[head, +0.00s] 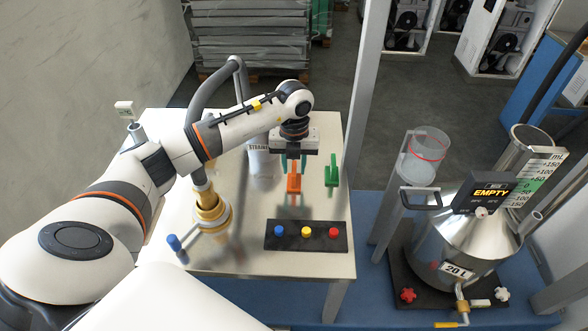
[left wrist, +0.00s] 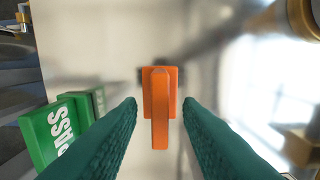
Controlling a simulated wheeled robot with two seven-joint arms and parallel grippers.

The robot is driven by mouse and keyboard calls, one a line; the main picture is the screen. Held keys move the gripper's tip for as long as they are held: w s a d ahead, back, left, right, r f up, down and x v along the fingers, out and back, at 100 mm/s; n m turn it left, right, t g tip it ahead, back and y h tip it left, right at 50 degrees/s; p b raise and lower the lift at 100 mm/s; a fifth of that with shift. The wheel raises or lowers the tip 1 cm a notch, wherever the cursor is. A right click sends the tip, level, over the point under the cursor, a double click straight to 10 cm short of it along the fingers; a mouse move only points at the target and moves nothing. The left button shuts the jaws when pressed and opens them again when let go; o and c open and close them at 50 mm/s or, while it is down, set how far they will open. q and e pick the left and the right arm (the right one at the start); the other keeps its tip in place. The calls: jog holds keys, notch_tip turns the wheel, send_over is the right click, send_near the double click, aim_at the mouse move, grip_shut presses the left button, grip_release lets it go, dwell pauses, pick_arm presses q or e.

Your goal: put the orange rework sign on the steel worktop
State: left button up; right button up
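The orange rework sign (head: 294,183) stands on the pale, shiny steel worktop (head: 305,262), left of a green sign (head: 332,174). In the left wrist view the orange sign (left wrist: 160,105) lies between my two teal fingertips, with a visible gap on both sides. My left gripper (head: 293,165) is open just above and around it, pointing down, not closed on it. Whether the sign's base touches the worktop is hard to tell. My right gripper is not in view.
A black panel (head: 268,236) with blue, yellow and red buttons lies in front of the signs. A brass-and-steel fitting with a blue handle (head: 175,243) stands at left. A steel vessel (head: 455,245) stands right, beyond a post.

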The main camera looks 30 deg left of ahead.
aim_at(294, 168)
pick_arm(q)
notch_tip(294, 168, up, 10)
jog(key=b, duration=0.1)
jog(key=shift+b, duration=0.35)
jog(key=shift+r, duration=0.1)
